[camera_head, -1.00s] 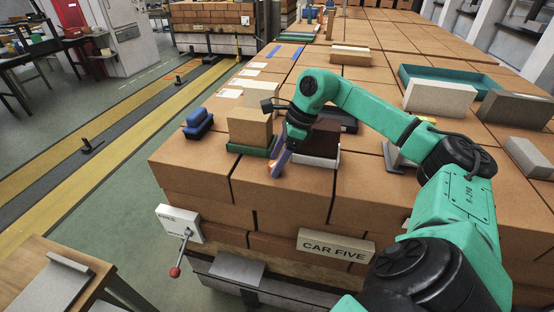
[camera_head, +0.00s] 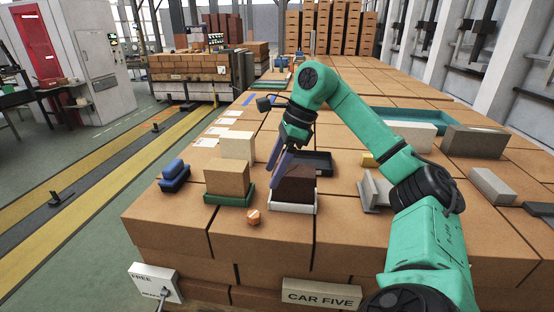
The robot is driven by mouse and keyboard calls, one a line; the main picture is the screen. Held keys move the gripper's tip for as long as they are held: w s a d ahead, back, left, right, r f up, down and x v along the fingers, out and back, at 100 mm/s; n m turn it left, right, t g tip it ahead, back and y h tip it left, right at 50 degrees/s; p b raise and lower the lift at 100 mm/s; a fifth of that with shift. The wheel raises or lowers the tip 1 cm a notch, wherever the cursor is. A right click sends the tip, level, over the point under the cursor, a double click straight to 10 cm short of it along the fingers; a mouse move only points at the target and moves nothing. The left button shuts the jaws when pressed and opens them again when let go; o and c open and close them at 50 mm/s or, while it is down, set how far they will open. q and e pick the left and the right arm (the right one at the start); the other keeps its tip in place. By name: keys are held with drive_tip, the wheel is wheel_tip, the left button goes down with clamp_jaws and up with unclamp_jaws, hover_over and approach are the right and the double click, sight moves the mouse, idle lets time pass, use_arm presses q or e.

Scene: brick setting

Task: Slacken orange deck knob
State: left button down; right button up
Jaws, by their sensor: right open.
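The orange knob (camera_head: 254,217) is small and stands near the front of the brick deck (camera_head: 170,222). It lies in front of a green tray (camera_head: 224,199) with a tan block in it and a white tray (camera_head: 293,207) with a dark brown block in it. My right gripper (camera_head: 275,172) has blue-purple fingers pointing down. It is open and empty, behind and above the knob, close to the brown block. It is apart from the knob. My left gripper is not in view.
A blue block (camera_head: 174,174) sits at the left edge. A black tray (camera_head: 312,162) lies behind the brown block, and a grey metal bracket (camera_head: 373,190) stands to the right. Bare brick surrounds the knob's front.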

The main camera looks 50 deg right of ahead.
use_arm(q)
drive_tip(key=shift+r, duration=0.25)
use_arm(e)
drive_tip(key=shift+v, duration=0.85)
